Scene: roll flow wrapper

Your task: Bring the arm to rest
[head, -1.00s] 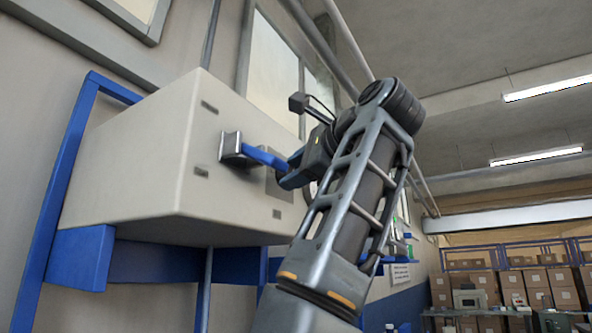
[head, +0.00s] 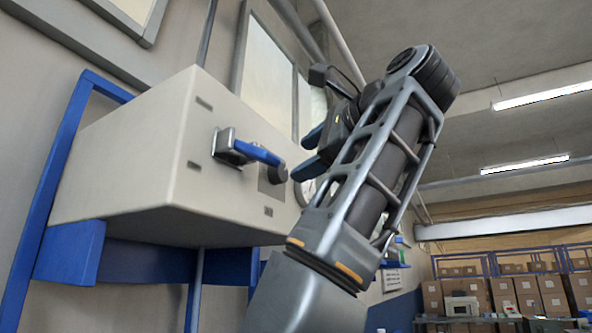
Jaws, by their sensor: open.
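My arm rises from the bottom middle of the head view, with its elbow at the upper right. My gripper (head: 308,152) is folded back beside the arm. Part of the gripper is hidden behind the arm link.
The cream box (head: 130,165) sits on a blue frame (head: 62,165) against the wall. A gauge behind the gripper is partly hidden. Cardboard boxes (head: 530,292) stand at the far right. Space right of my arm looks open.

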